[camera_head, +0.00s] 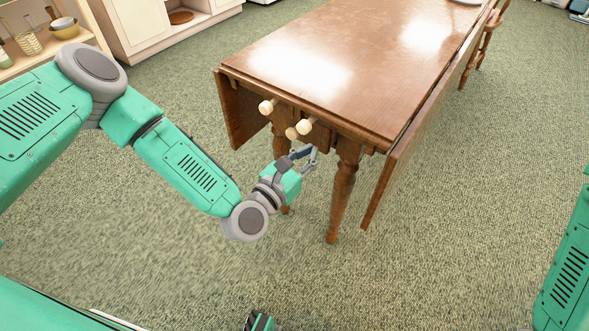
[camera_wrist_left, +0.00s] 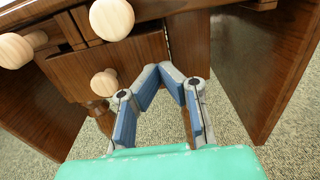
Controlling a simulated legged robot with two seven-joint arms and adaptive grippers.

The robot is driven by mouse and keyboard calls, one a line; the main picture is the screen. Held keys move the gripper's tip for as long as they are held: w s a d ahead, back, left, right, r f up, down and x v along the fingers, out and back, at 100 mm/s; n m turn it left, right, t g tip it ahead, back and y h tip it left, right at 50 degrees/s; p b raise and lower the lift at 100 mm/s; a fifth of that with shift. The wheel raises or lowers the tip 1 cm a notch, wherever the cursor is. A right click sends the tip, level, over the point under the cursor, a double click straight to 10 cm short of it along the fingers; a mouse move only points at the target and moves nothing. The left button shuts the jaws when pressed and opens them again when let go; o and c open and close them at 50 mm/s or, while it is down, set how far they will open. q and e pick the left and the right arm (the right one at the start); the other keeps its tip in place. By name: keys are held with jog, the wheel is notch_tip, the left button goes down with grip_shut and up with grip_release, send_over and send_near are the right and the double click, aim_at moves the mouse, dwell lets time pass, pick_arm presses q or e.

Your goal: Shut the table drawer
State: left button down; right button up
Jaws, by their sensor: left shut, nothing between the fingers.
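The brown wooden table (camera_head: 340,50) stands ahead with its near end toward me. In the left wrist view, the drawer (camera_wrist_left: 140,58) is a wooden front under the tabletop with a pale round knob (camera_wrist_left: 104,83). It appears to stand out from the table, but how far is hard to tell. The same knob shows low among the pale knobs in the head view (camera_head: 291,133). My left gripper (camera_head: 314,152) is shut and empty, just in front of and below the drawer, to the right of its knob. In the wrist view its fingers (camera_wrist_left: 160,71) overlap the drawer's lower right; contact cannot be told.
Two more pale knobs, one left (camera_head: 267,107) and one right (camera_head: 305,125), stick out above the drawer. Hanging leaves flank the table on the left (camera_head: 240,110) and right (camera_head: 400,165). A turned leg (camera_head: 343,190) stands near my gripper. Green carpet (camera_head: 430,270) is clear in front.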

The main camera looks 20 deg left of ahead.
aim_at(326, 137)
pick_arm(q)
jog(key=b+x, duration=0.1)
jog(key=x, duration=0.3)
jog(key=shift+w+d, duration=0.1)
jog(key=shift+d, duration=0.15)
jog(key=shift+a, duration=0.1)
jog(key=b+x, duration=0.2)
jog(key=x, duration=0.1)
jog(key=shift+f, duration=0.2)
jog(key=shift+r, duration=0.25)
jog(key=shift+w, duration=0.1)
